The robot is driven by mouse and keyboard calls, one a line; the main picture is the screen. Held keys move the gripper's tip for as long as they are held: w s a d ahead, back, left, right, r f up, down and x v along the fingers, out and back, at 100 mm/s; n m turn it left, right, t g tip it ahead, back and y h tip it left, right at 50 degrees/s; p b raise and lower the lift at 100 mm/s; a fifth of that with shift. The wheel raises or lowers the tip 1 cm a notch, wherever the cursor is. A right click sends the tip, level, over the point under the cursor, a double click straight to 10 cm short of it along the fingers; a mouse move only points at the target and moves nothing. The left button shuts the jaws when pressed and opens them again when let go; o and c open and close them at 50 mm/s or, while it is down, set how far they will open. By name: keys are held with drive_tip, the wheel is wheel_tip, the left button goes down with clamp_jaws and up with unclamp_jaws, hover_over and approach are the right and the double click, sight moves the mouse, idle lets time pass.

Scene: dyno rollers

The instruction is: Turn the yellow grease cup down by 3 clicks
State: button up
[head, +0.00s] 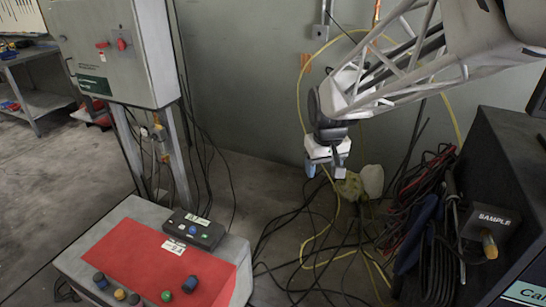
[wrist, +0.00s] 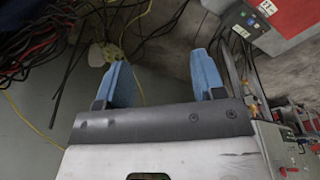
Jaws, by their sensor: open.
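A small yellow cup (head: 119,294) stands on the red-topped bench (head: 75,250), near its front edge in the head view. It is small and its markings cannot be read. My gripper (head: 325,172) hangs well above and to the right of the bench, apart from the cup. Its two blue fingers are spread with nothing between them; they also show in the wrist view (wrist: 162,72). The wrist view shows only a corner of the red surface (wrist: 295,14), and the yellow cup is not seen there.
Beside the yellow cup are a dark blue knob (head: 100,280), a green knob (head: 166,296) and another blue knob (head: 190,284). A dark control box (head: 194,230) sits on the bench's back edge. A grey cabinet (head: 108,50) stands behind. Loose cables (head: 330,240) cover the floor at right.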

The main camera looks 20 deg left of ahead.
drive_tip(key=a+f+n, duration=0.1)
drive_tip(key=a+f, duration=0.2)
drive_tip(key=a, duration=0.4)
drive_tip(key=w+a+f+n, duration=0.1)
drive_tip(key=a+f, duration=0.3)
drive_tip(key=a, duration=0.4)
drive_tip(key=a+f+n, duration=0.2)
drive_tip(key=a+f, duration=0.1)
drive_tip(key=a, duration=0.4)
drive_tip(key=s+a+f+n, duration=0.1)
drive_tip(key=s+a+f, duration=0.2)
drive_tip(key=a+f, duration=0.45)
drive_tip(key=s+a+f+n, duration=0.25)
drive_tip(key=a+f, duration=0.25)
drive_tip(key=a, duration=0.6)
drive_tip(key=n+g, duration=0.1)
drive_tip(key=n, duration=0.4)
hover_over(119, 293)
drive_tip(key=shift+h, duration=0.3)
drive_tip(key=f, duration=2.9)
drive_tip(key=shift+s+f, duration=0.2)
drive_tip(key=shift+f, duration=0.1)
drive_tip(key=shift+w+f, duration=0.2)
drive_tip(key=shift+f, duration=3.55)
